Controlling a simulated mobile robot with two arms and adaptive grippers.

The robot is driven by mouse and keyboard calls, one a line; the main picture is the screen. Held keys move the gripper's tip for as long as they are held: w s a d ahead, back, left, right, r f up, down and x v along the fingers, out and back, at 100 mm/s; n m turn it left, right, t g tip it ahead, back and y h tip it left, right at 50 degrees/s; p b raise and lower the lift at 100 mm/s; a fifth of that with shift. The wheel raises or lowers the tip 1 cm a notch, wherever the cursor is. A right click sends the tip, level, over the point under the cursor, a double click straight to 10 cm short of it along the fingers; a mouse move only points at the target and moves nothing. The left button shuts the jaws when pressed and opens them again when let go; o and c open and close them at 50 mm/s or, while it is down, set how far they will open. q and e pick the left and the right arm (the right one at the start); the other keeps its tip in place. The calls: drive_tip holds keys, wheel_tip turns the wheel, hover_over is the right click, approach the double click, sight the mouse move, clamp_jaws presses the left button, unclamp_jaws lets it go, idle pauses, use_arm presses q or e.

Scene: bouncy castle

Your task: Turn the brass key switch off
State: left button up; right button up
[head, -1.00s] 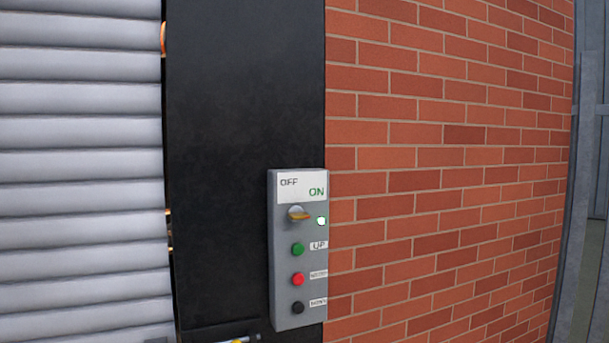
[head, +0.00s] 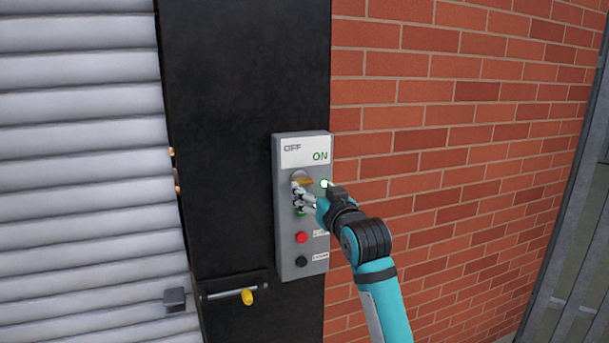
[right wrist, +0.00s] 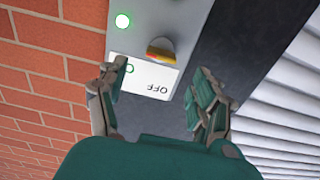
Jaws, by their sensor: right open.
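The brass key switch (head: 302,180) sits near the top of a grey control box, under a white label reading OFF and ON. It points sideways, toward the ON side, and a pale green light (head: 324,184) glows beside it. My right gripper (head: 298,193) is at the box just below the key and partly covers the green button. In the right wrist view the key (right wrist: 160,50) shows beyond and between the two spread fingers (right wrist: 160,82), with nothing held. I cannot tell whether a finger touches it. My left gripper is not in view.
The control box (head: 286,255) has a red button (head: 301,238) and a black button (head: 301,262) below. It is on a black post (head: 240,90) beside a brick wall (head: 450,120). A grey shutter (head: 80,160) stands left; a yellow-knobbed bolt (head: 247,297) is below.

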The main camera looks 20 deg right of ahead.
sight(305, 182)
drive_tip(key=w, duration=0.2)
drive_tip(key=w+p, duration=0.1)
drive_tip(key=w, duration=0.1)
drive_tip(key=w+p, duration=0.1)
drive_tip(key=w, duration=0.2)
drive_tip(key=shift+a, duration=0.25)
drive_tip(key=c, duration=1.2)
